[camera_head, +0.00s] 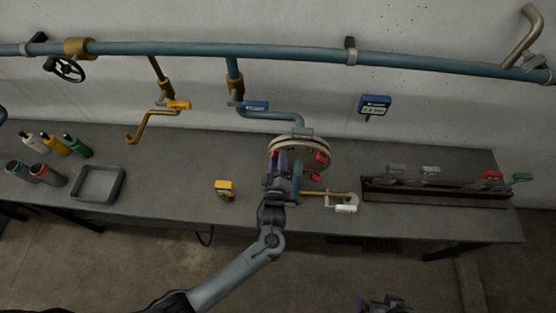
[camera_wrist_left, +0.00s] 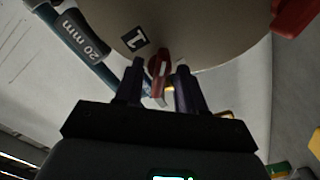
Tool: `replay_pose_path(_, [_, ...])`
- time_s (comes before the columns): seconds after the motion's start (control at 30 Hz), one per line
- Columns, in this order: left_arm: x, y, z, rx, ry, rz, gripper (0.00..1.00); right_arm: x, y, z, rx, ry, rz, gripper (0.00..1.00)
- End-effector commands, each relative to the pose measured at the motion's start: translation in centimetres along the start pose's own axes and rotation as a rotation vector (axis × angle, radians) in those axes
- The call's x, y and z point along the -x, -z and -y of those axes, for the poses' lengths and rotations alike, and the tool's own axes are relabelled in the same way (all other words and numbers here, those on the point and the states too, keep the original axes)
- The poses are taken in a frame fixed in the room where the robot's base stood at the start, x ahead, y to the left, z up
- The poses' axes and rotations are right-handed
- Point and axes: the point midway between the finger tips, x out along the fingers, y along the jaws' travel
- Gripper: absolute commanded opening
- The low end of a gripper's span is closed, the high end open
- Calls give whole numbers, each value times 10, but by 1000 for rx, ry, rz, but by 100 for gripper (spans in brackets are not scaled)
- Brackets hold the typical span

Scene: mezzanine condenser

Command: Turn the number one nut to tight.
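A round cream cover (camera_head: 300,143) with several red nuts on its face stands at the middle of the bench. In the left wrist view, the cover (camera_wrist_left: 200,25) carries a black label "1" (camera_wrist_left: 135,39). Just below that label is a red nut (camera_wrist_left: 160,62) with a pale mark on it. My left gripper (camera_head: 283,161) is at the cover's left side. In the wrist view its dark fingers (camera_wrist_left: 160,76) are spread, one on each side of the red nut, with narrow gaps showing. My right gripper (camera_head: 385,305) is partly cut off at the bottom edge; its fingers are unclear.
A blue pipe labelled "20 mm" (camera_wrist_left: 85,45) runs close to the left finger. A yellow block (camera_head: 225,188), a grey tray (camera_head: 98,183) and several bottles (camera_head: 55,143) stand to the left. A long dark rack (camera_head: 435,192) is to the right. Pipes cross the wall above.

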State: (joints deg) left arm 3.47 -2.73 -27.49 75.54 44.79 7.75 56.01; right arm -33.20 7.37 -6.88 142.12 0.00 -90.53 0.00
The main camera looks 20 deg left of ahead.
Motion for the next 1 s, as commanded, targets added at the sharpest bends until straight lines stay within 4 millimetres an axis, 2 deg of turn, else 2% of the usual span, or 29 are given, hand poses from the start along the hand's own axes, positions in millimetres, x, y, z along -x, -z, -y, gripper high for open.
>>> replay_pose_path(0.23, [0, 0, 0, 0, 0, 0, 39, 0, 0, 1, -5, 4, 0, 100])
replay_pose_path(0.5, [0, 0, 0, 0, 0, 0, 0, 0, 0, 3, -11, 9, -1, 100])
replay_pose_path(1.0, [-1, 1, 1, -78, 2, -1, 0, 1, 0, 2, -9, 7, 0, 100])
